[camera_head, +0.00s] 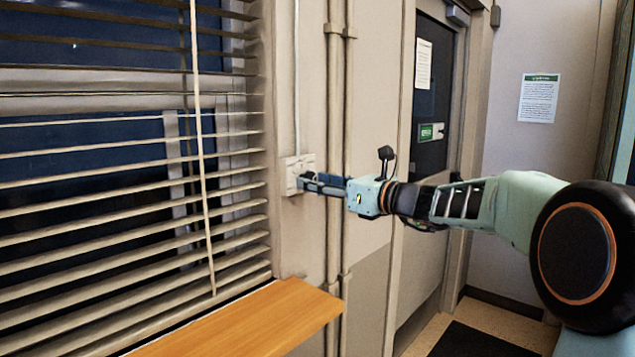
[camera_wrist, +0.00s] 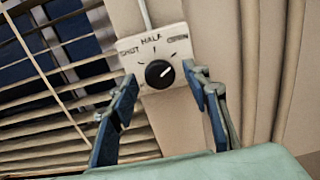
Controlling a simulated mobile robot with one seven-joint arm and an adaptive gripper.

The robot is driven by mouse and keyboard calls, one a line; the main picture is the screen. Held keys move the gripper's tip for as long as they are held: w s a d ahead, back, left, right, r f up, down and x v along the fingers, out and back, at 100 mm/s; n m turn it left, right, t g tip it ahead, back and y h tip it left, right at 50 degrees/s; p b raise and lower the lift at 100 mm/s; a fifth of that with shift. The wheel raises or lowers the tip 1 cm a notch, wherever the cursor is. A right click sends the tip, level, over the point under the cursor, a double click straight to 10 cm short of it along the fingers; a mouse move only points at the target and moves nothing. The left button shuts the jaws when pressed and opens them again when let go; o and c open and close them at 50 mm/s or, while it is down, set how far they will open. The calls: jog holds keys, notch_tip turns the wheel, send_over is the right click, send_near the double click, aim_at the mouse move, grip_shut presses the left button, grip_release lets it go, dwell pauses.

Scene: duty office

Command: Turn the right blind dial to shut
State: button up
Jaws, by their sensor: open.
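The blind dial is a round black knob (camera_wrist: 159,73) on a white plate (camera_wrist: 178,50) marked SHUT, HALF and OPEN from left to right. Its white pointer line slants up and right, towards OPEN. In the head view the plate (camera_head: 291,171) is on the wall right of the window blind (camera_head: 120,190), whose slats stand apart with dark glass between them. My gripper (camera_head: 312,182) reaches in from the right, close to the plate. In the wrist view my gripper (camera_wrist: 162,82) is open, with one blue finger on each side of the knob. I cannot tell whether the fingers touch it.
A wooden ledge (camera_head: 250,322) juts out below the blind. Vertical pipes (camera_head: 340,100) run down the wall just right of the plate, behind my gripper. A door (camera_head: 432,110) stands further right. The floor by the door has a dark mat (camera_head: 480,342).

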jog(key=c, duration=1.1)
jog(key=shift+c, duration=0.2)
jog(key=shift+f, duration=0.1)
jog(key=n+b, duration=2)
jog(key=n, duration=0.3)
jog(key=shift+w+n, duration=0.15)
jog(key=shift+n, duration=0.25)
jog(key=shift+r, duration=0.2)
